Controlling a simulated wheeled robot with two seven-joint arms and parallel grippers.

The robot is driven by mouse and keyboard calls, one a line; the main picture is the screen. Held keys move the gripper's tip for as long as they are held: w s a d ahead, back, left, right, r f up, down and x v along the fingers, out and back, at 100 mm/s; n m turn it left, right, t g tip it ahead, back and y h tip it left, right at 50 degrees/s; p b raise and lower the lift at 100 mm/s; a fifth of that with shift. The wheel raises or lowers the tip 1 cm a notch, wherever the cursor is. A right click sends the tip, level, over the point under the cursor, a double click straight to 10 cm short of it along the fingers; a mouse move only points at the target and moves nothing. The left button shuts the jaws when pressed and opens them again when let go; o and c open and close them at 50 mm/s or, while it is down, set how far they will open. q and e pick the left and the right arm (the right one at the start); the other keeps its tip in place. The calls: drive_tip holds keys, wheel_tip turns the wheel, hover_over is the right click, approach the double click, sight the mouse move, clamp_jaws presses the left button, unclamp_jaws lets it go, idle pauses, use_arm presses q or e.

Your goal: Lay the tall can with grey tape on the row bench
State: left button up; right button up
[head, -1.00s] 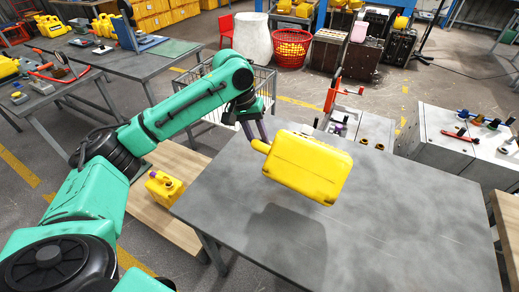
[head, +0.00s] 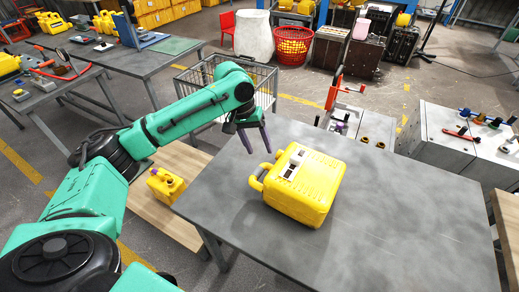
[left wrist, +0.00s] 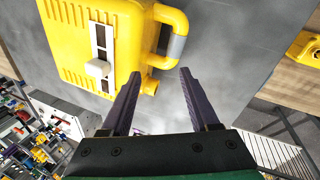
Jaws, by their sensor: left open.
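A large yellow can (head: 310,188) lies on its side on the grey-topped bench (head: 420,225). Its upper face carries a pale strip with dark patches, and its handle and neck point left. In the left wrist view the can (left wrist: 75,45) has a grey band (left wrist: 176,46) around its handle, beside the fingers. My left gripper (head: 261,152) is open and empty, just behind and left of the can's handle end. My right gripper is not in view.
A smaller yellow can with a purple cap (head: 166,185) stands on the low wooden bench (head: 150,212) at the left. A wire cart (head: 262,85) stands behind the bench. Grey cabinets (head: 438,140) are at the right. The bench's right part is clear.

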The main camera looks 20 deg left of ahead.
use_arm(q)
drive_tip(key=b+v, duration=0.1)
drive_tip(key=v, duration=0.9)
drive_tip(key=shift+r, duration=0.25)
